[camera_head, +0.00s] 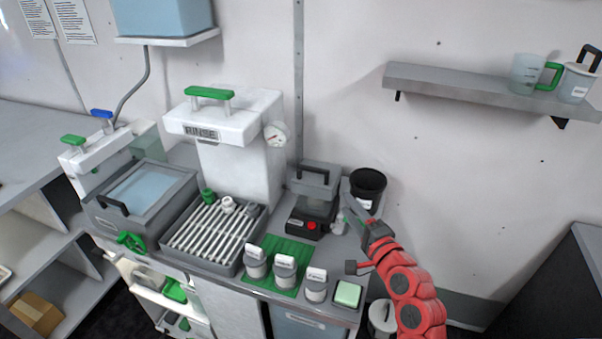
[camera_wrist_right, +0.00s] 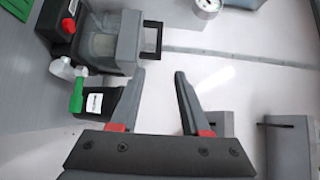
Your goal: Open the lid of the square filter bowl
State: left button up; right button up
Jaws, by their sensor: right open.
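The square filter bowl (camera_head: 318,208) appears to be the clear-sided vessel on a black base with a red button, standing at the right part of the counter. Its grey lid (camera_head: 314,178) with a dark handle lies over the top and looks shut. In the right wrist view the bowl (camera_wrist_right: 100,46) and its lid (camera_wrist_right: 128,42) show at upper left, turned sideways. My right gripper (camera_head: 352,200) is just right of the device. In the wrist view the gripper (camera_wrist_right: 158,76) is open and empty, its fingers apart from the lid handle. My left gripper is out of view.
Several labelled jars (camera_head: 285,271) and a green block (camera_head: 348,293) line the front. A ribbed drain tray (camera_head: 213,236) and blue-windowed basin (camera_head: 142,190) lie left. A shelf (camera_head: 455,84) hangs right.

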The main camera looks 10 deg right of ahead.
aim_at(315, 171)
jog(key=w+a+p, duration=0.1)
jog(key=w, duration=0.4)
jog(key=w+a+p, duration=0.1)
jog(key=w, duration=0.4)
jog(key=w+a+p, duration=0.1)
jog(key=w+a, duration=0.1)
jog(key=w, duration=0.3)
jog(key=shift+w+p, duration=0.35)
jog(key=shift+p, duration=0.05)
jog(key=shift+w, duration=0.7)
grip_shut()
